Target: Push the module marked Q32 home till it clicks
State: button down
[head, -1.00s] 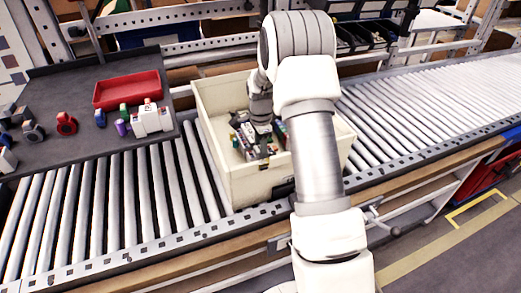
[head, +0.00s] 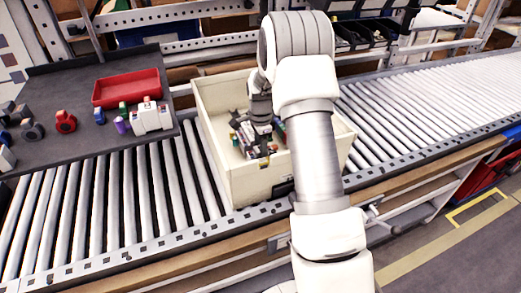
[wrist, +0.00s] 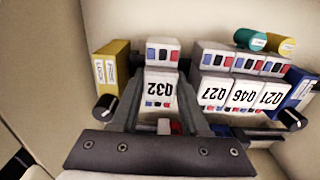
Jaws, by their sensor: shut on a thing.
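The module marked Q32 (wrist: 160,90) is a white block with a blue, red and dark top; its label appears upside down in the wrist view. My gripper (wrist: 158,108) is shut on it, one finger on each side. A row of similar modules, among them one marked Q27 (wrist: 213,90), stands to its right with a gap between. The module's lower end and its seat are hidden by my gripper, so I cannot tell how deep it sits. In the head view my gripper (head: 261,125) is down inside the cream bin (head: 240,185).
A yellow block (wrist: 112,73) stands left of Q32, and a blue block (wrist: 294,95) ends the row at right. Black knobs (wrist: 105,107) flank the row. The bin walls are close around. A red tray (head: 127,88) lies on the dark bench outside.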

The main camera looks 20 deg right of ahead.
jog(key=shift+c, duration=1.6)
grip_release()
notch_tip(320, 180, up, 18)
jog(key=p, duration=0.2)
jog(key=shift+f, duration=0.25)
jog(key=shift+r, duration=0.1)
